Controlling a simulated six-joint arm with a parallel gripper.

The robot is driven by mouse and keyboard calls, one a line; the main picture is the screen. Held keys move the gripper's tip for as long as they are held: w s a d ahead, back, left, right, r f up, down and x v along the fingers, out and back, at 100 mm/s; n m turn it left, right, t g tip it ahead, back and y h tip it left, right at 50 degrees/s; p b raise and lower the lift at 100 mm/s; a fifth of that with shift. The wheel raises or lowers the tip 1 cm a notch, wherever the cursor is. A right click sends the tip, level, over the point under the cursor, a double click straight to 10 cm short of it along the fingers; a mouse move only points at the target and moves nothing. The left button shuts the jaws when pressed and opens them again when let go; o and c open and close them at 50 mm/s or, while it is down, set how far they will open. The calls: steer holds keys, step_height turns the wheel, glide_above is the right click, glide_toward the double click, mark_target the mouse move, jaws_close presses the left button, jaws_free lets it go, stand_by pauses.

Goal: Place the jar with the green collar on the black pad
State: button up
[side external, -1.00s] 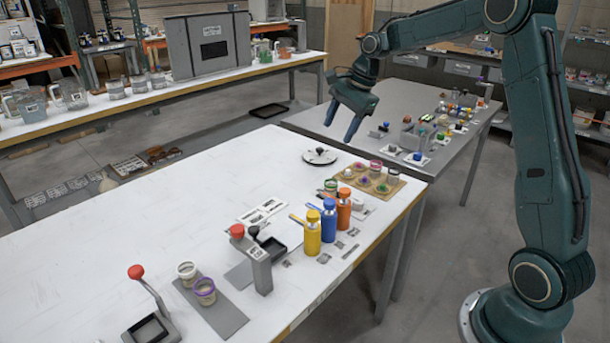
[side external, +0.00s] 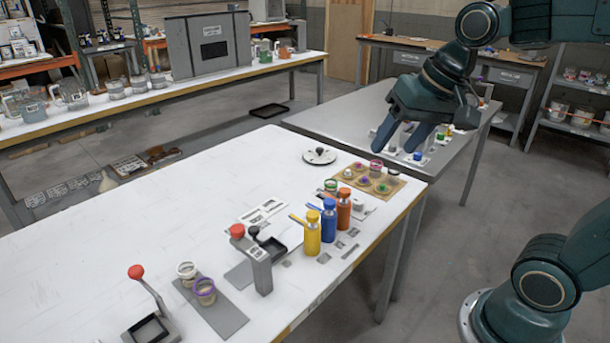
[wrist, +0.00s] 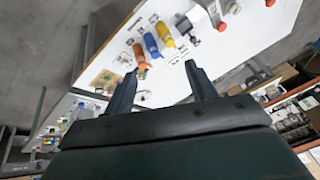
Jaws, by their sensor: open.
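The jar with the green collar (side external: 330,186) stands on the white table at the left edge of the tan tray, behind the bottles, in the side external view. A black square pad (side external: 274,247) lies by the grey upright stand; another black square (side external: 151,329) is in the red-knobbed lever device at the front left. I cannot tell which is the task's black pad. My gripper (side external: 397,144) is open and empty, above and right of the jar, fingers pointing down; its fingers also show in the wrist view (wrist: 160,70).
Yellow (side external: 313,232), blue (side external: 329,220) and orange (side external: 344,208) bottles stand in front of the jar. The tan tray (side external: 400,184) holds several small jars. A grey mat (side external: 228,318) bears two jars. The table's left middle is clear.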

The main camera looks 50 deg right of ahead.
steer(key=s+a+f+n, duration=0.1)
steer(key=s+f+n, duration=0.2)
steer(key=s, duration=0.6)
steer(key=shift+n+t, duration=0.3)
steer(key=shift+n, duration=0.9)
